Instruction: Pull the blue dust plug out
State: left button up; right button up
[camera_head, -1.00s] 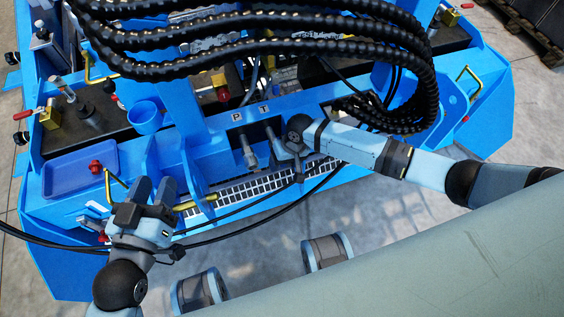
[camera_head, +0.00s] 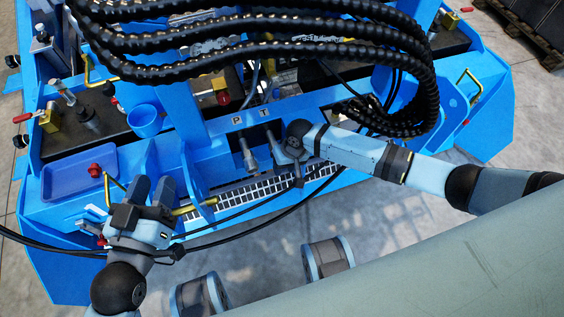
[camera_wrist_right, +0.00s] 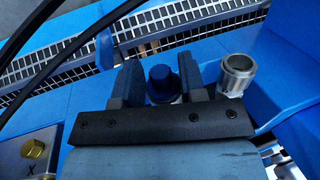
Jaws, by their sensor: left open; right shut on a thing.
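The blue dust plug (camera_wrist_right: 163,79) shows in the right wrist view between the two dark fingers of my right gripper (camera_wrist_right: 161,76), with a bright metal part just below it. My right gripper is shut on the plug. In the head view my right gripper (camera_head: 287,155) is at the port under the T label, and the arm hides the plug. My left gripper (camera_head: 152,187) is open and empty at the lower left, near a yellow handle.
A bare metal coupling (camera_wrist_right: 238,75) stands close beside my right gripper; it hangs under the P label (camera_head: 249,152) in the head view. Thick black hoses (camera_head: 270,50) arch above. Thin black cables pass below. A blue tray (camera_head: 58,182) lies left.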

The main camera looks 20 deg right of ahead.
jog(key=shift+s+p, duration=1.75)
jog(key=shift+s, duration=0.05)
jog(key=shift+r, duration=0.1)
